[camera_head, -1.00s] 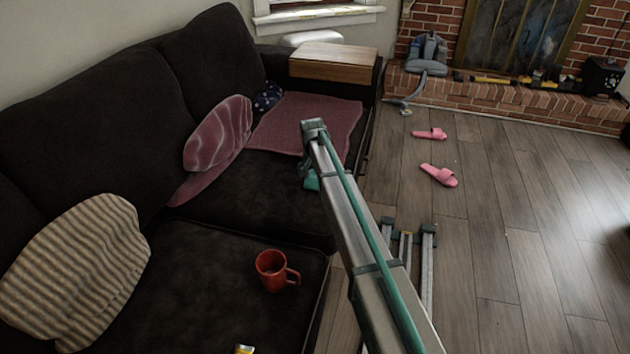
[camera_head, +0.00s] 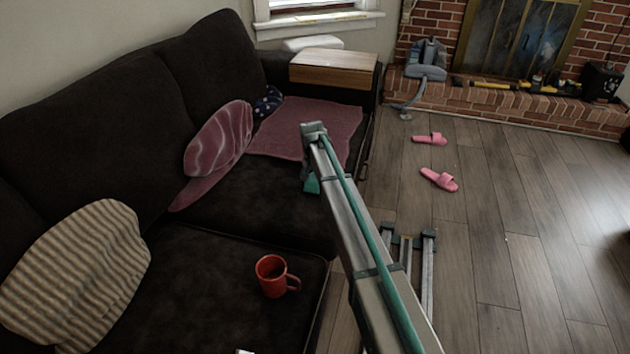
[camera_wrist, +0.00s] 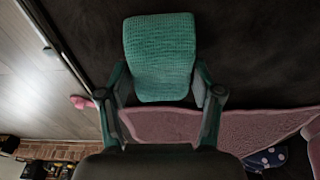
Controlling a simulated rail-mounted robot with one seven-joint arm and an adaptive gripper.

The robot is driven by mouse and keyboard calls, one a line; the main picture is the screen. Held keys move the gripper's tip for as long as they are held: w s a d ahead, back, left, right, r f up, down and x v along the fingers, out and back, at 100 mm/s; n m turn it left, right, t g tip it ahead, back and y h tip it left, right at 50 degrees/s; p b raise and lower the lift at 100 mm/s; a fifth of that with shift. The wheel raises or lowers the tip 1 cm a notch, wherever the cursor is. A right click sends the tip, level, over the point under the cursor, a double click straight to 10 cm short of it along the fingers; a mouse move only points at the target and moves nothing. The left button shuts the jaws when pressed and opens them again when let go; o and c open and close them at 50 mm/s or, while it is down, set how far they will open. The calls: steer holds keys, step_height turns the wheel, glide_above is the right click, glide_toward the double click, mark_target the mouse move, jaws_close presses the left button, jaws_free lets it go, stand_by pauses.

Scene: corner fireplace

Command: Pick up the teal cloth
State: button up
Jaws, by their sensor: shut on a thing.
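The teal cloth (camera_wrist: 160,50) is between the two fingers of my gripper (camera_wrist: 160,84) in the wrist view. It has a ribbed weave and hangs out flat past the fingertips. My gripper is shut on it. In the head view only a small piece of the teal cloth (camera_head: 312,184) shows, just left of my arm and over the dark sofa seat. My arm hides most of the gripper there. I cannot tell whether the cloth touches the seat.
The dark sofa (camera_head: 80,120) holds a pink throw (camera_head: 300,128), a pink cushion (camera_head: 218,138), a striped cushion (camera_head: 75,270) and a red mug (camera_head: 272,276). A wooden board (camera_head: 333,66) lies on the far armrest. Pink slippers (camera_head: 438,179) lie on the floor, right.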

step_height(320, 180, up, 3)
steer(key=shift+f+p, duration=0.2)
steer(key=shift+p, duration=0.3)
steer(key=s+d+r+p, duration=0.1)
steer(key=s+r, duration=0.3)
steer(key=s, duration=0.3)
steer(key=s+d+r+p, duration=0.1)
steer(key=s+r+p, duration=0.1)
steer(key=s+r, duration=0.3)
steer(key=shift+s+d+r, duration=0.2)
steer(key=shift+s+r, duration=0.1)
steer(key=shift+s, duration=0.6)
